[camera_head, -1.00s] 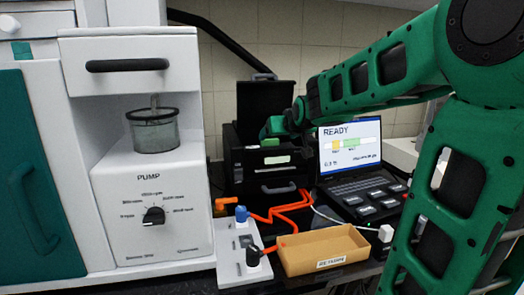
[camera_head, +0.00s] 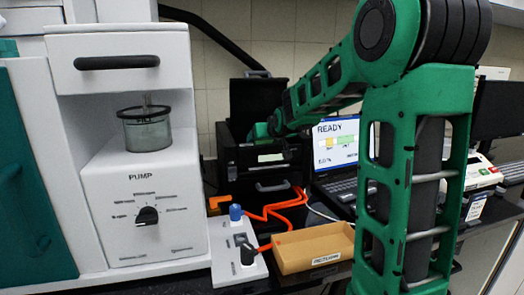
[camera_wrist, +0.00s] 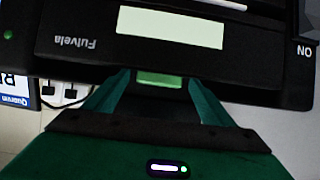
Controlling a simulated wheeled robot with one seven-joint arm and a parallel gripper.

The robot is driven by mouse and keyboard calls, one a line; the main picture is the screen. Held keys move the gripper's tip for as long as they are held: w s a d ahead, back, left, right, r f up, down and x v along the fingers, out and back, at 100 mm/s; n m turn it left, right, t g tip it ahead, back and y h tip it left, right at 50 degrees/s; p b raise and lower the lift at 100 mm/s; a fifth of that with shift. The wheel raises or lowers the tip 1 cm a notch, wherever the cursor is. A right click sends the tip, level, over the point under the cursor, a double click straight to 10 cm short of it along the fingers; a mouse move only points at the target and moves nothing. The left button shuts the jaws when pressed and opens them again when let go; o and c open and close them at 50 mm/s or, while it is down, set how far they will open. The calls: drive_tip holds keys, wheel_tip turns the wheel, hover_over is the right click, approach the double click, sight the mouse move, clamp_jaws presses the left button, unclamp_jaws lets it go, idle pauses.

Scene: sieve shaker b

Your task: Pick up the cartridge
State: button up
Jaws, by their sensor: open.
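I cannot make out the cartridge for certain. A small pale green piece (camera_wrist: 158,78) shows between my fingertips in the wrist view, at the edge of a black machine (camera_wrist: 75,40) marked "Fulvela"; I cannot tell if it is the cartridge. My gripper (camera_wrist: 157,82) is open, its two green fingers on either side of that piece. In the head view, my gripper (camera_head: 262,131) is at the upper part of the black machine (camera_head: 236,165), whose lid (camera_head: 256,100) stands raised. The fingertips are too hidden there to see contact.
A laptop (camera_head: 338,142) reading "READY" is right of the machine. A cardboard tray (camera_head: 310,250) is in front, beside a white block (camera_head: 237,262) with knobs and orange tubing (camera_head: 272,215). A white pump cabinet (camera_head: 145,205) fills the left.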

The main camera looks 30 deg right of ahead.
sight(265, 145)
drive_tip(key=shift+w+d+f, duration=0.1)
drive_tip(key=shift+f, duration=0.05)
drive_tip(key=c, duration=1.5)
wheel_tip(265, 145, up, 10)
